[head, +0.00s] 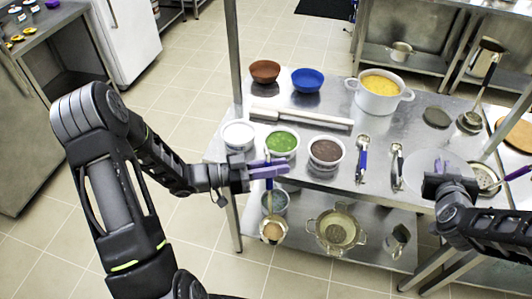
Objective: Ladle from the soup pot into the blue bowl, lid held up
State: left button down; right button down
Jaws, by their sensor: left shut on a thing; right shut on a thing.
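The white soup pot (378,102) stands at the back of the steel table, uncovered, with yellow soup (381,84) inside. The blue bowl (308,82) is left of it and looks empty. My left gripper (270,170) is at the table's front edge, shut on the blue handle of a ladle (272,232). The ladle hangs down in front of the table, its cup lowest. My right gripper (455,187) is at the right, shut on what appears to be the clear round lid (428,162). The grip itself is hidden; the lid is well away from the pot.
A brown bowl (265,71) sits beside the blue one. Tubs of white (239,134), green (282,140) and brown (326,151) food line the front left. A pale bar (300,119) lies behind them. Utensils (362,160) lie mid-table. A post (234,50) rises at the left.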

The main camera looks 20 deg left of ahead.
jog(key=shift+r, duration=0.1)
jog(key=v, duration=0.4)
jog(key=shift+s+r, duration=0.1)
jog(key=shift+r, duration=0.2)
notch_tip(320, 180, down, 5)
jog(key=b, duration=0.4)
jog(key=shift+r+b, duration=0.1)
jog(key=shift+b, duration=0.2)
jog(key=shift+s+r, duration=0.1)
